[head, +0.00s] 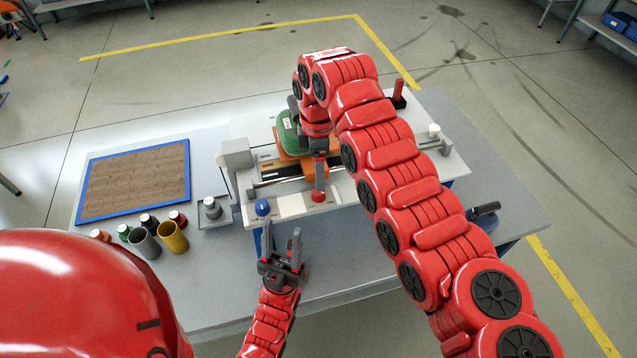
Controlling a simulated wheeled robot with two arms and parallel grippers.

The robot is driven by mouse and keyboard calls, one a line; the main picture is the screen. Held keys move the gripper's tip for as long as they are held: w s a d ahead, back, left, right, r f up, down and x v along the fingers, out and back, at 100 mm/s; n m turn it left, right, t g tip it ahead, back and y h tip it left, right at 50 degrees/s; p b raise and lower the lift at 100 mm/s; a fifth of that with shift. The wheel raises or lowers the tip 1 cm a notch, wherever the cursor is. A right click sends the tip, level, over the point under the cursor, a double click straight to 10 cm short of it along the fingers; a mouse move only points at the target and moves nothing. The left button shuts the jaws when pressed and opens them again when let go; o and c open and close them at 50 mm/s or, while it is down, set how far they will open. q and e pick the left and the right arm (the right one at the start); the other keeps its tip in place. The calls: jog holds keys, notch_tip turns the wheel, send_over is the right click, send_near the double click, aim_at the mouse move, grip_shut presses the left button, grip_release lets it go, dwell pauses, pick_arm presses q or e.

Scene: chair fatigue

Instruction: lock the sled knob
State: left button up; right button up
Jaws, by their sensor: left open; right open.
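A red knob (318,196) sits at the front edge of the light fixture plate (290,206). A blue ball knob (262,207) stands to its left, at the plate's front left corner. I cannot tell from the picture which is the sled knob. My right gripper (319,186) points down just above the red knob; its fingers show edge-on, and whether they touch the knob is unclear. My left gripper (284,243) is open and empty, fingers up, below and in front of the blue knob. My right arm hides much of the fixture's right side.
A green block on an orange carriage (288,140) sits on the fixture behind my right gripper. At left lie a blue-framed brown board (135,180), a grey cup (145,243), a yellow cup (173,237) and several small jars. A black-handled part (484,211) is at right.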

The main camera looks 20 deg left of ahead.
aim_at(319, 194)
notch_tip(319, 194, down, 5)
jog(key=p, duration=0.2)
jog(key=shift+s+d+p, duration=0.1)
jog(key=shift+p, duration=0.25)
jog(key=shift+s+f, duration=0.1)
jog(key=shift+f, duration=0.65)
grip_shut()
